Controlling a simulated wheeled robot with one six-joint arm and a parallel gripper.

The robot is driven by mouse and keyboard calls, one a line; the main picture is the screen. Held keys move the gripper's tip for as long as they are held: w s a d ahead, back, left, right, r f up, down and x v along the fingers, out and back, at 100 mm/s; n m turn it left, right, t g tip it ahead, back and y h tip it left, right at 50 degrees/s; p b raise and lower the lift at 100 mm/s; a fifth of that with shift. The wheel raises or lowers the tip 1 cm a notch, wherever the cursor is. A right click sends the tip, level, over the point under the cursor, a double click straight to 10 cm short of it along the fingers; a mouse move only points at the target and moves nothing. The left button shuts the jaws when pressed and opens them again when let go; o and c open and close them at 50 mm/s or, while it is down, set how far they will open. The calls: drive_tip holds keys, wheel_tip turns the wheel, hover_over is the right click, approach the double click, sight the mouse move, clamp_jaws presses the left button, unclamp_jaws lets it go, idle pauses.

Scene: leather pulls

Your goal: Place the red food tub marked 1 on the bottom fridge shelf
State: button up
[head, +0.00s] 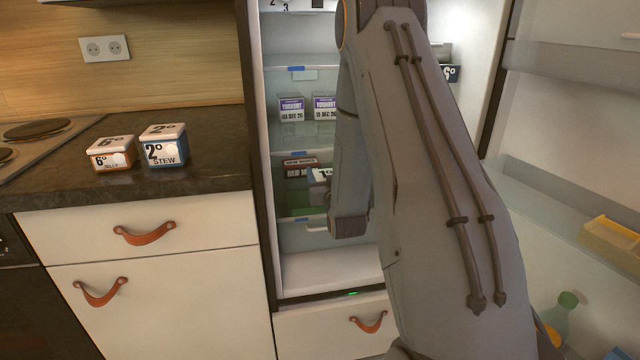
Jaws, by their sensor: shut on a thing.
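My arm reaches into the open fridge and covers its right half. My gripper is hidden behind the arm, and I cannot see what it holds. No tub that I can clearly read as red and marked 1 shows. A small pale-topped tub (320,178) with a dark mark shows partly beside my arm on the lower middle level; its number is unclear.
Two yoghurt packs (308,108) stand on the shelf above a dark red pack (299,167). The counter holds a jelly tub (112,153) and a stew tub (164,146), both marked with numbers. The fridge door (560,130) stands open at right, with a yellow box (612,240) in it.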

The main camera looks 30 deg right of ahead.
drive_tip(key=w+f, duration=0.1)
drive_tip(key=w, duration=0.1)
drive_tip(key=w+d+f, duration=0.1)
drive_tip(key=w, duration=0.1)
drive_tip(key=w+d, duration=0.1)
drive_tip(key=w, duration=0.1)
drive_tip(key=shift+w+f, duration=0.3)
drive_tip(key=shift+f, duration=0.1)
drive_tip(key=shift+f+b, duration=0.45)
drive_tip(key=shift+f, duration=1.5)
drive_tip(key=shift+w+f, duration=0.15)
drive_tip(key=shift+f, duration=0.15)
drive_tip(key=o, duration=1.2)
drive_tip(key=shift+c, duration=0.2)
